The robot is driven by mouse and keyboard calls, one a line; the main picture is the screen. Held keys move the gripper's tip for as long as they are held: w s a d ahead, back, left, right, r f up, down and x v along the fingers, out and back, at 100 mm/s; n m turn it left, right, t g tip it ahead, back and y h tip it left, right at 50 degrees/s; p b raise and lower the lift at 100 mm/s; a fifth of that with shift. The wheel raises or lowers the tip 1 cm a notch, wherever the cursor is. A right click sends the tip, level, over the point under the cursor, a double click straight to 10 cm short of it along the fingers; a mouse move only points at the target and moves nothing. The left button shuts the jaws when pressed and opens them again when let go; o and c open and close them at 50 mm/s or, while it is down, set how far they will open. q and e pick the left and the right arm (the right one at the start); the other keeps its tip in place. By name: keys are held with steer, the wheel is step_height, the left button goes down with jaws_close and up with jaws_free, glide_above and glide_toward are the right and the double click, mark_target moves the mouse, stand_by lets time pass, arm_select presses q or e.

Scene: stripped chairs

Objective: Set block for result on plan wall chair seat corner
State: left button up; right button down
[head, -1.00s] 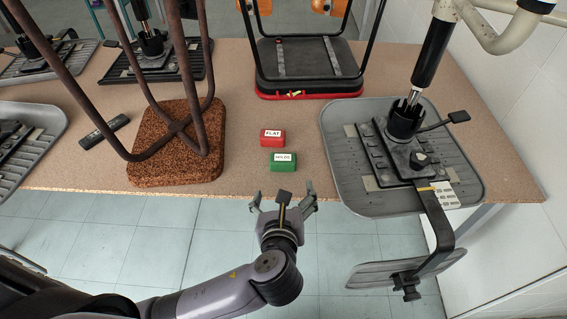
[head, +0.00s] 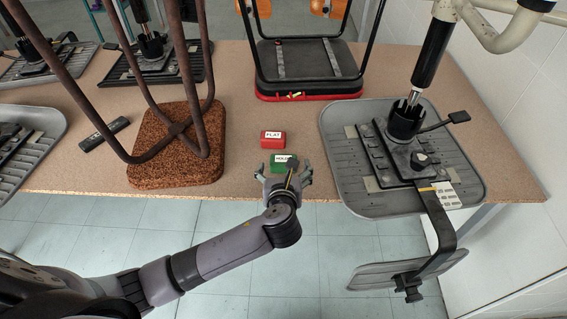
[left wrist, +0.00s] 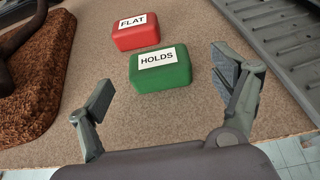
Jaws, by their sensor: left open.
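A red block (head: 272,139) labelled FLAT lies on the table, and it also shows in the left wrist view (left wrist: 136,38). A green block (head: 279,167) labelled HOLDS lies just in front of it and shows whole in the left wrist view (left wrist: 161,75). My left gripper (head: 284,171) is open and empty at the table's front edge. In the left wrist view its fingers (left wrist: 168,92) stand apart, one on each side of the green block's near side. The grey upturned chair seat (head: 345,180) near the wall lies to the right. My right gripper is not in view.
A brown cork-like seat (head: 176,172) with rusty legs stands left of the blocks. A black seat with a red rim (head: 309,97) is behind them. A dark remote-like object (head: 104,134) lies further left. Bare tabletop (head: 240,115) shows around the blocks.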

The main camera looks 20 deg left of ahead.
mark_target(284, 161)
arm_select(q)
steer(key=x, duration=0.5)
steer(key=shift+a+r, duration=0.1)
steer(key=shift+a, duration=0.05)
steer(key=shift+s, duration=0.1)
steer(key=shift+c, duration=0.5)
steer(key=c, duration=1.3)
steer(key=shift+r, duration=0.1)
